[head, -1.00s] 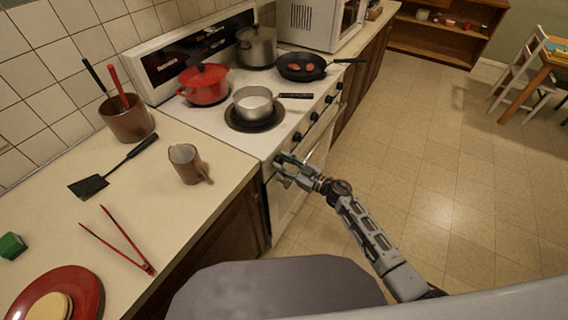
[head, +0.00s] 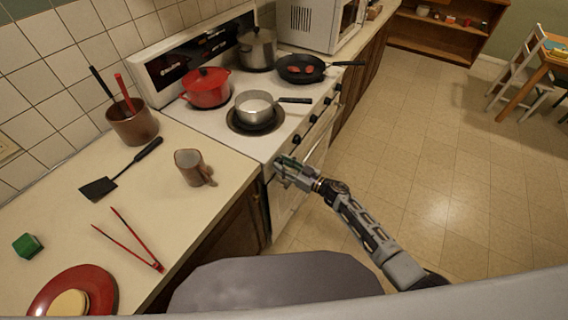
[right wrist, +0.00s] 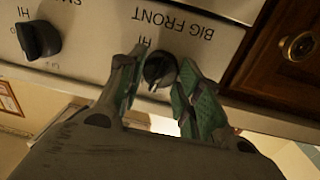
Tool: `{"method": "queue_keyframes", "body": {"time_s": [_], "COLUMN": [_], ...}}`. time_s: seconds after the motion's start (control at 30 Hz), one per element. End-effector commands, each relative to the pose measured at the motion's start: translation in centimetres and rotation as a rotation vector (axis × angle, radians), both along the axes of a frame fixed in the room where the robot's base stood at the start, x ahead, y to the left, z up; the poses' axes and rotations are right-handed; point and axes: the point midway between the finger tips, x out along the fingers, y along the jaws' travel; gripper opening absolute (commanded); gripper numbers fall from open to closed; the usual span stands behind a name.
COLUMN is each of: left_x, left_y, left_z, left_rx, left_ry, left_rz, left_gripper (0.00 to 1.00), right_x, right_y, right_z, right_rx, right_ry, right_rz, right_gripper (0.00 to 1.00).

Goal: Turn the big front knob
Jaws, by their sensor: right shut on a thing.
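The big front knob (right wrist: 160,69) is a dark round knob on the stove's front panel, under the upside-down label "BIG FRONT" in the right wrist view. My right gripper (right wrist: 158,88) has its green-padded fingers on both sides of the knob and is shut on it. In the head view my right gripper (head: 284,166) is at the near front corner of the white stove (head: 275,144), and it hides the knob there. My left gripper is not in view.
Another knob (right wrist: 38,39) sits beside it on the panel. A saucepan (head: 254,106), red pot (head: 206,90), steel pot (head: 257,50) and black skillet (head: 300,68) stand on the stove.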

Motion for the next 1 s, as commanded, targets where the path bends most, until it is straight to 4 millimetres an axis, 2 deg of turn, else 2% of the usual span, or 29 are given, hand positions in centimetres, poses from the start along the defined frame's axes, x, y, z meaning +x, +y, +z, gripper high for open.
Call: {"method": "queue_keyframes", "body": {"time_s": [0.37,0.4,0.53,1.0], "left_x": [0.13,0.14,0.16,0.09], "left_y": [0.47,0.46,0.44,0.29], "left_z": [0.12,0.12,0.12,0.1], "left_rx": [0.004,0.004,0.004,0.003], "left_ry": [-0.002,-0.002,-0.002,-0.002], "left_rz": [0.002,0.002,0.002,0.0], "left_gripper": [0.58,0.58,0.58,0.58], "right_x": [0.03,0.02,0.02,-0.2], "right_y": [-0.05,-0.05,-0.05,-0.31], "right_z": [-0.02,-0.03,-0.03,-0.08], "right_rx": [0.004,0.004,0.004,0.004], "right_ry": [0.007,0.007,0.007,0.006], "right_rz": [-0.001,-0.001,-0.001,-0.001], "right_gripper": [0.11,0.4,0.57,0.57]}}
